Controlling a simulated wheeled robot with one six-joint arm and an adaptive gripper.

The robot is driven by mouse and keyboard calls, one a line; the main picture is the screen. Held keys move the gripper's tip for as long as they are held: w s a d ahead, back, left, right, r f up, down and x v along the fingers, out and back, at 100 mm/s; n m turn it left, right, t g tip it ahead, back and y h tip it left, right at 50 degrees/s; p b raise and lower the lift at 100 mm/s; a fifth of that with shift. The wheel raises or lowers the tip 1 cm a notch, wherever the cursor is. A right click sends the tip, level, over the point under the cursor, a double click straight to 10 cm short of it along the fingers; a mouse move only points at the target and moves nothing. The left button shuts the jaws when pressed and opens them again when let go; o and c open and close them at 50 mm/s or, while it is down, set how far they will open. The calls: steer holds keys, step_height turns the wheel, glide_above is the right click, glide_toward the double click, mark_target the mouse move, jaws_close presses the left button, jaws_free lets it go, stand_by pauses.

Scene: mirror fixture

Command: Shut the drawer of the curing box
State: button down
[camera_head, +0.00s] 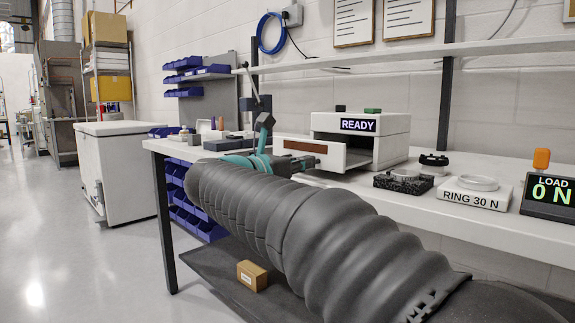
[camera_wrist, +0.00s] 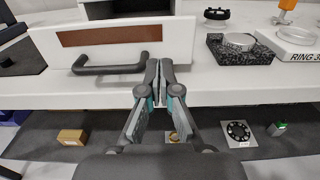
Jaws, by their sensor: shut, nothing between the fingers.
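The curing box (camera_head: 395,128) is a white box on the bench with a lit "READY" display. Its drawer (camera_head: 337,155) stands pulled out; the front is a white panel with a brown strip. In the wrist view the drawer front (camera_wrist: 182,37) fills the upper left, with a dark bar handle (camera_wrist: 108,66) below the strip. My gripper (camera_wrist: 160,68) is shut and empty, its fingertips just right of the handle, near the lower right part of the drawer front. Whether the fingertips touch the panel or handle I cannot tell. In the head view my arm partly hides the gripper.
Right of the box are a black speckled block (camera_head: 403,181), a white "RING 30 N" block (camera_head: 474,192) and a load display (camera_head: 550,196). Small items (camera_head: 215,135) stand left on the bench. A lower shelf holds a cardboard box (camera_head: 252,275).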

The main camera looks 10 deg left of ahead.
mark_target(326, 158)
steer(key=shift+x, duration=2.5)
